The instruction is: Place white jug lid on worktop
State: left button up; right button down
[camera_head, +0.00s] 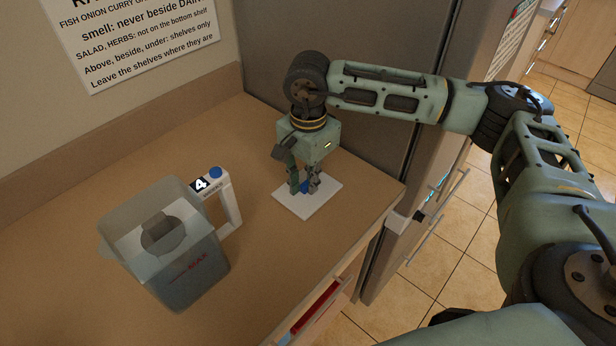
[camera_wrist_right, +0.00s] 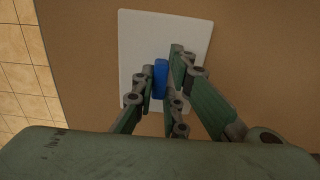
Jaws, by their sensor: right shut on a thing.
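The white jug lid (camera_head: 316,206) is a flat white plate with a blue knob. It lies flat at the worktop (camera_head: 130,150) surface, near the front right corner; I cannot tell whether it fully touches. My right gripper (camera_head: 305,187) points down over it, shut on the lid's blue knob. In the right wrist view the lid (camera_wrist_right: 190,28) shows under the fingers, with the blue knob (camera_wrist_right: 160,78) between them. A clear grey jug (camera_head: 175,265) with a white handle marked 4 stands open-topped to the left. My left gripper is not in view.
A tall grey fridge (camera_head: 340,40) stands behind and right of the worktop. A printed sign (camera_head: 140,35) hangs on the back wall. A drawer (camera_head: 318,308) with red inside shows below the front edge. The worktop behind the jug is clear.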

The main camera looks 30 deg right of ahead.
jog(key=shift+f, duration=0.1)
jog(key=c, duration=1.8)
grip_release()
jog(key=shift+s, duration=0.1)
jog(key=shift+o, duration=0.2)
jog(key=shift+r, duration=0.35)
notch_tip(320, 180, up, 12)
jog(key=b, duration=0.2)
jog(key=shift+f, duration=0.15)
